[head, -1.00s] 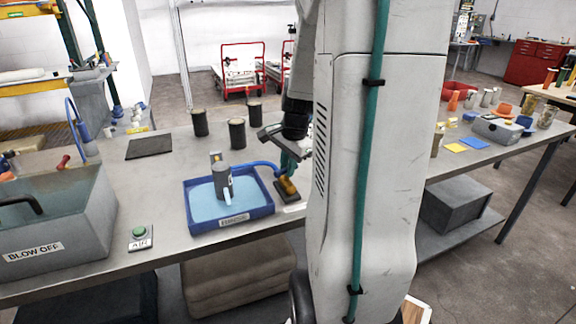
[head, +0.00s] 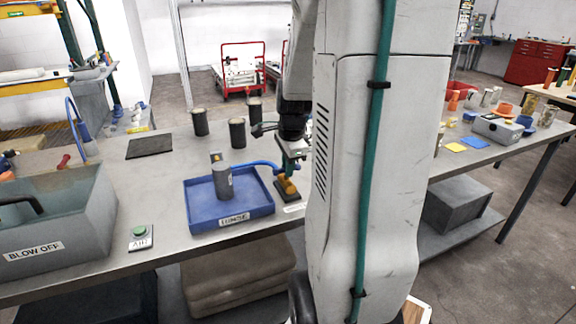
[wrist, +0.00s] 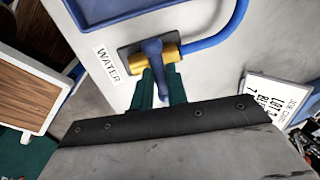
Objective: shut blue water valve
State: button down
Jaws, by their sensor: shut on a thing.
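The water valve has a brass body (wrist: 140,62) on a dark base and a blue lever (wrist: 153,75), with a blue hose running from it. In the head view the valve (head: 286,187) sits on the bench right of the blue tray (head: 262,211). My gripper (wrist: 160,80) has its green fingers on either side of the blue lever and is shut on it. In the head view my gripper (head: 289,172) is over the valve, and the lever is hard to make out there. The tray holds a grey cylinder (head: 222,182), and no light-blue water shows in it.
A WATER label (wrist: 107,65) lies beside the valve and a job card (wrist: 277,102) to its right. Dark cups (head: 237,133) stand behind. A green AIR button (head: 140,235) and a BLOW OFF bin (head: 60,215) are at left.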

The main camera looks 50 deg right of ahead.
jog(key=shift+w+r, duration=0.1)
jog(key=c, duration=1.4)
grip_release()
notch_tip(320, 180, up, 8)
jog(key=s, duration=0.1)
jog(key=shift+s+a+f, duration=0.2)
jog(key=shift+a+f, duration=0.05)
jog(key=shift+a, duration=0.15)
